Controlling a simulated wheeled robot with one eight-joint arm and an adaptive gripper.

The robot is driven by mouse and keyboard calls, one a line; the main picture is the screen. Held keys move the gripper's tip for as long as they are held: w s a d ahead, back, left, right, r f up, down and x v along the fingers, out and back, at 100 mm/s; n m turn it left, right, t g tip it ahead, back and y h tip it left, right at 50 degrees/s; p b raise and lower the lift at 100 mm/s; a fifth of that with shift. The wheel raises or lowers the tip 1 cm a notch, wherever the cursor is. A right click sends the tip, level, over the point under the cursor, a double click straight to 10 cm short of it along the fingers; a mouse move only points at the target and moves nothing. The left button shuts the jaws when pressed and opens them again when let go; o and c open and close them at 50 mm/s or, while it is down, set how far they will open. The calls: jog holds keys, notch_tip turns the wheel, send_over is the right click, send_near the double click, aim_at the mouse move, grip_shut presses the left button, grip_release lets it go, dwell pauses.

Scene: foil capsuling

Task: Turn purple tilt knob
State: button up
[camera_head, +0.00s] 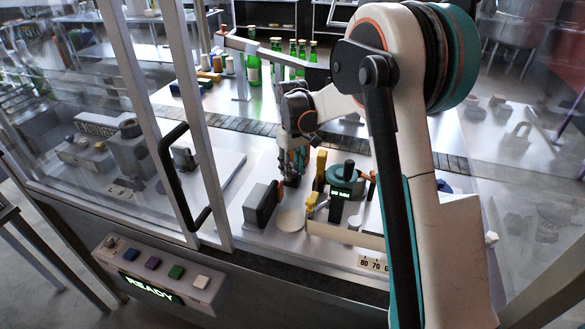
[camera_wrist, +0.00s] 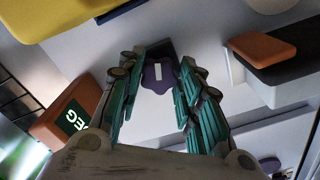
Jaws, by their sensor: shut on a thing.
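The purple tilt knob (camera_wrist: 158,76) shows in the wrist view, lobed, with a white mark across its face. It sits between the fingertips of my gripper (camera_wrist: 161,62), whose teal fingers close on it from both sides. In the head view my gripper (camera_head: 293,163) reaches down into the machine behind the grey block. The knob is hidden there by my fingers and nearby parts.
A brown block with a green lit DEG display (camera_wrist: 72,117) is left of my gripper in the wrist view. An orange-topped dark block (camera_wrist: 268,50) is at right. In the head view, a glass door with a black handle (camera_head: 180,175) and several green bottles (camera_head: 253,68) show.

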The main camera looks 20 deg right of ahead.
aim_at(293, 171)
jog(key=shift+n, duration=0.6)
jog(key=o, duration=1.1)
jog(key=shift+c, duration=0.2)
jog(key=shift+r, duration=0.15)
notch_tip(293, 171, up, 12)
